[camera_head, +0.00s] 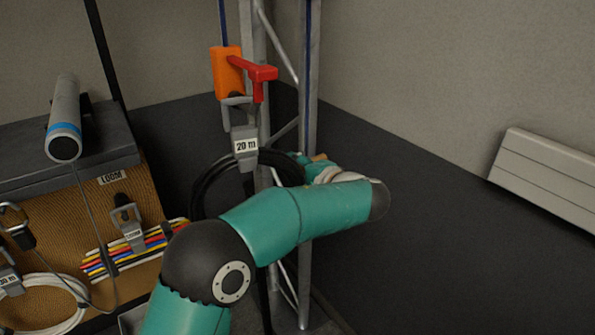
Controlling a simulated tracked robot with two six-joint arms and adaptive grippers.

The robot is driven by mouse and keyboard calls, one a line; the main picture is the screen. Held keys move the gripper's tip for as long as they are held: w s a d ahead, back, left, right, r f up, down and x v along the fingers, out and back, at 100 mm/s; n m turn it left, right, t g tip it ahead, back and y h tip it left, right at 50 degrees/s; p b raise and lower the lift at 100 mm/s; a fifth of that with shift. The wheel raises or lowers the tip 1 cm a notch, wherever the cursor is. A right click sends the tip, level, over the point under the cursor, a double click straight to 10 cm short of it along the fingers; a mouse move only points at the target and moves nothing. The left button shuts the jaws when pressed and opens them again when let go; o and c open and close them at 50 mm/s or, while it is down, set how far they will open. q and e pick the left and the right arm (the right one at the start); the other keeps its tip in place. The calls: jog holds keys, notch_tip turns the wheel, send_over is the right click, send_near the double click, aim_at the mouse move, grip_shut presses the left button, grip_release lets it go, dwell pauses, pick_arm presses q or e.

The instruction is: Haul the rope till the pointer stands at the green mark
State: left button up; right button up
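Blue strips that may be rope run up the truss, one above the orange box and one on the right upright. I cannot tell which is the rope to haul. The orange box (227,73) with a red lever (256,74) is on the truss's left side. I see no pointer or green mark. My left arm comes up from the lower left, and its forearm crosses in front of the truss. Its wrist bends back behind the forearm beside the truss; the gripper itself is hidden. My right gripper is not in view.
The metal truss (304,100) stands mid-picture. A black cable coil (205,188) hangs there under a "20 m" tag (245,146). At left are a "LOOM" panel (112,177), coloured cables (97,266), a white coil (60,322) and a grey cylinder (65,110). The right floor is clear.

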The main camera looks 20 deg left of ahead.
pick_arm(q)
jog(key=v, duration=1.2)
